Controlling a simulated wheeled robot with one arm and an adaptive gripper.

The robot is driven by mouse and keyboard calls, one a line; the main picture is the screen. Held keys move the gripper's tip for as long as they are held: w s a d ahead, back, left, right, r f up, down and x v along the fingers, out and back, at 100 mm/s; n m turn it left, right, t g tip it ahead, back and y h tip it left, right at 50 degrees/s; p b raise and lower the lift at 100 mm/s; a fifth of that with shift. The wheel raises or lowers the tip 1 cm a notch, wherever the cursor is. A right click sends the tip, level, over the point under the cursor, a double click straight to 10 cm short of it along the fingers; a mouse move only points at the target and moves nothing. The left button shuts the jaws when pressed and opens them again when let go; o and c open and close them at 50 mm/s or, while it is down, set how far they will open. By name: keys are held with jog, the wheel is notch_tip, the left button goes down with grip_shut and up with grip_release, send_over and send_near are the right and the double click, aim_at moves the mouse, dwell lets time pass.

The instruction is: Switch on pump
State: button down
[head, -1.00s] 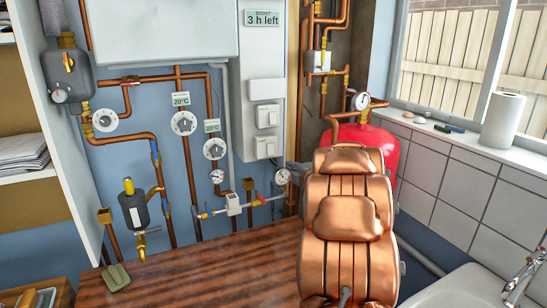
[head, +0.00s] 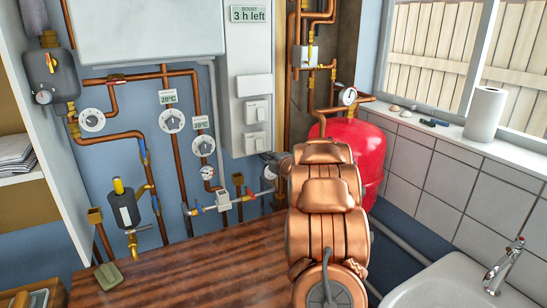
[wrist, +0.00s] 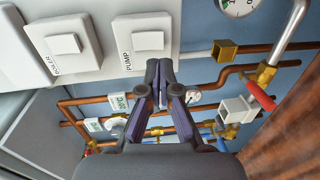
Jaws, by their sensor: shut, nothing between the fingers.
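The pump switch (wrist: 147,40) is a white square rocker with the label PUMP beside it in the wrist view. In the head view it appears to be the lowest switch (head: 255,142) on the white wall panel; its label is not readable there. My gripper (wrist: 160,72) is shut and empty. In the wrist view its fingertips are just below the pump switch in the picture; I cannot tell whether they touch it. In the head view my copper-coloured arm largely hides the gripper. Whether the switch is on or off is not clear.
A similar labelled switch (wrist: 65,44) sits beside the pump switch. Copper pipes, a pressure gauge (wrist: 236,4) and a red-handled valve (wrist: 262,96) are close by. A wooden worktop (head: 190,268) lies below. A red tank (head: 362,150) stands right of the panel.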

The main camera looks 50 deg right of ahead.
aim_at(260, 149)
jog(key=p+x, duration=0.2)
jog(key=x, duration=0.3)
jog(key=shift+w+r, duration=0.1)
jog(key=shift+w+d+p, duration=0.3)
jog(key=shift+w, duration=0.3)
jog(key=shift+f, duration=0.3)
jog(key=shift+w+f+b, duration=0.15)
jog(key=shift+f+b, duration=0.05)
jog(key=shift+b, duration=0.75)
jog(key=shift+d+r, duration=0.1)
jog(key=shift+r, duration=0.15)
